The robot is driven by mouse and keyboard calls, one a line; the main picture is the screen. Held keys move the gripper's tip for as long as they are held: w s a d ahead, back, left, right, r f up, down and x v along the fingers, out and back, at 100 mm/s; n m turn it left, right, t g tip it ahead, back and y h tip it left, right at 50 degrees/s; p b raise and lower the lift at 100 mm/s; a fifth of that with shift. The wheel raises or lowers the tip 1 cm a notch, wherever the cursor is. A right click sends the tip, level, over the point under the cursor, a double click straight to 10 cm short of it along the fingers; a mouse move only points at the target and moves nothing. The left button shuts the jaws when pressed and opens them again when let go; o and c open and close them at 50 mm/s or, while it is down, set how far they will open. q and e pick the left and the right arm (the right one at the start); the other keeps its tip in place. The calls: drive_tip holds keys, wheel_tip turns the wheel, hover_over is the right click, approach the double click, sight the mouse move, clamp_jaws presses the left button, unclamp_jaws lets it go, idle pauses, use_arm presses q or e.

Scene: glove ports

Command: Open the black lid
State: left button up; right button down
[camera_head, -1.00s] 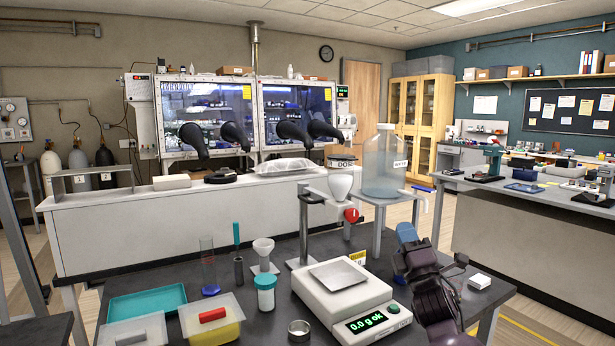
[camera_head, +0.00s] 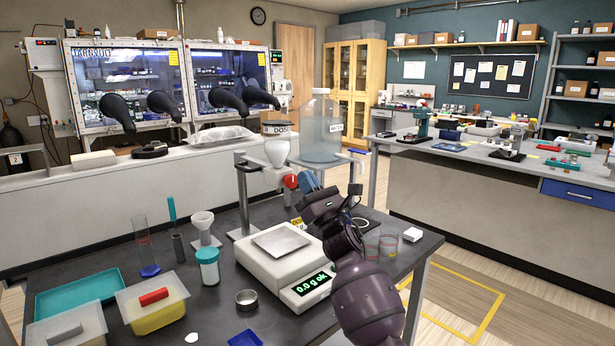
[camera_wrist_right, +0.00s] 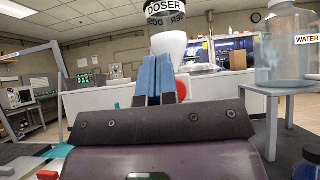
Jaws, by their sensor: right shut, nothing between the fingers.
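The doser is a white funnel on a stand, with a black lettered band or lid (camera_head: 278,128) at its top; I cannot tell where band ends and lid begins. In the wrist view the dark top (camera_wrist_right: 94,18) is cut by the upper edge, above the fingers. My right gripper (camera_head: 309,183) has blue fingers, shut and empty. In the head view it is below and right of the doser; in the wrist view its fingers (camera_wrist_right: 153,78) overlap the white funnel. I cannot tell whether they touch it. My left gripper is not in view.
A red knob (camera_head: 290,181) is on the doser stand, close to my fingers. A large water bottle (camera_head: 321,128) stands on a shelf to the right. A balance (camera_head: 283,262) sits below.

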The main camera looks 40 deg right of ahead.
sight(285, 125)
drive_tip(key=p+x, duration=0.1)
drive_tip(key=x, duration=0.7)
drive_tip(key=shift+s+r, duration=0.1)
drive_tip(key=shift+s, duration=0.1)
wheel_tip(285, 125, up, 2)
drive_tip(key=shift+s+r+p, duration=0.1)
drive_tip(key=shift+r+p, duration=0.05)
drive_tip(key=shift+p, duration=0.35)
drive_tip(key=shift+r+h, duration=0.3)
drive_tip(key=shift+r, duration=0.2)
